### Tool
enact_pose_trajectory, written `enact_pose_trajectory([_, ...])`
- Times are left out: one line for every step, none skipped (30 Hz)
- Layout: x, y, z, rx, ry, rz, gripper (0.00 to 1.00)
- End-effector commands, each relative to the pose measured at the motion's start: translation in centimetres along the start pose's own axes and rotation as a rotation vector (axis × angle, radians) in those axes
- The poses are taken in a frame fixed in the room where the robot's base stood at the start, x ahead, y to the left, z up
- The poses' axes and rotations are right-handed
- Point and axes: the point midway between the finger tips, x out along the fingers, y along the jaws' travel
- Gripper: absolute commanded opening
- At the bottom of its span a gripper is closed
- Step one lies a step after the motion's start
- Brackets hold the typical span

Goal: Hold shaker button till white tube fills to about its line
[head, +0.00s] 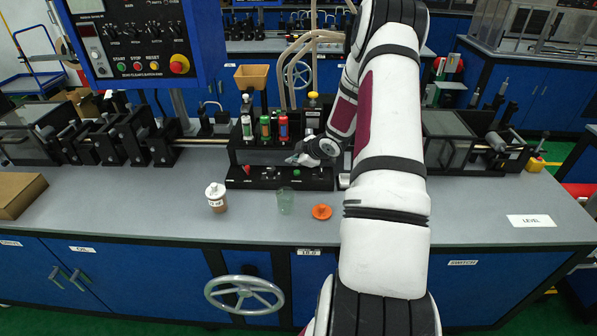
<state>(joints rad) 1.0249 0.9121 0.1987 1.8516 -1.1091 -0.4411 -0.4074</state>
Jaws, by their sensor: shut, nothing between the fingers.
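A black shaker unit (236,180) stands on the bench in the head view. It carries a white tube (247,128), a green tube (265,126) and a red tube (283,125), upright side by side. On its low front ledge I see a small red button (247,170) at the left and a small green one (297,172) at the right. My gripper (291,160) is shut and empty, reaching in from the right just in front of the unit, above the ledge near the green button. I cannot tell whether it touches anything. The white tube's line and fill level are too small to read.
A white-capped jar (217,198), a clear greenish cup (285,201) and an orange lid (321,212) stand on the bench front. A tan hopper (251,77) rises behind the unit. A control panel (134,42) hangs upper left. The bench at right is clear around the LEVEL label (531,221).

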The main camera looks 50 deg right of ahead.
Motion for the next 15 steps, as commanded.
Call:
enact_pose_trajectory([-0.8, 0.3, -0.2, 0.0, 0.0, 0.0, 0.0])
enact_pose_trajectory([-1.0, 0.4, -0.3, -0.001, 0.0, 0.0, 0.0])
enact_pose_trajectory([-1.2, 0.6, -0.5, -0.001, 0.0, 0.0, 0.0])
enact_pose_trajectory([-1.4, 0.7, -0.7, -0.001, 0.0, 0.001, 0.0])
enact_pose_trajectory([-1.6, 0.9, -0.8, -0.001, 0.0, 0.001, 0.0])
enact_pose_trajectory([-1.8, 1.1, -1.0, -0.001, 0.001, 0.001, 0.0])
enact_pose_trajectory([-2.0, 1.2, -1.1, -0.001, 0.001, 0.0, 0.0])
enact_pose_trajectory([-2.2, 1.3, -1.2, -0.002, 0.001, 0.0, 0.0])
enact_pose_trajectory([-2.4, 1.4, -1.4, -0.001, 0.0, 0.0, 0.0])
enact_pose_trajectory([-2.5, 1.6, -1.5, 0.0, 0.0, 0.0, 0.0])
enact_pose_trajectory([-2.6, 1.7, -1.6, 0.0, 0.0, 0.0, 0.0])
enact_pose_trajectory([-2.7, 1.8, -1.7, 0.0, 0.0, 0.0, 0.0])
enact_pose_trajectory([-2.8, 1.8, -1.8, -0.001, 0.0, 0.0, 0.0])
enact_pose_trajectory([-2.8, 1.9, -1.8, -0.001, 0.0, 0.0, 0.0])
enact_pose_trajectory([-2.8, 1.9, -1.9, -0.001, 0.0, 0.0, 0.0])
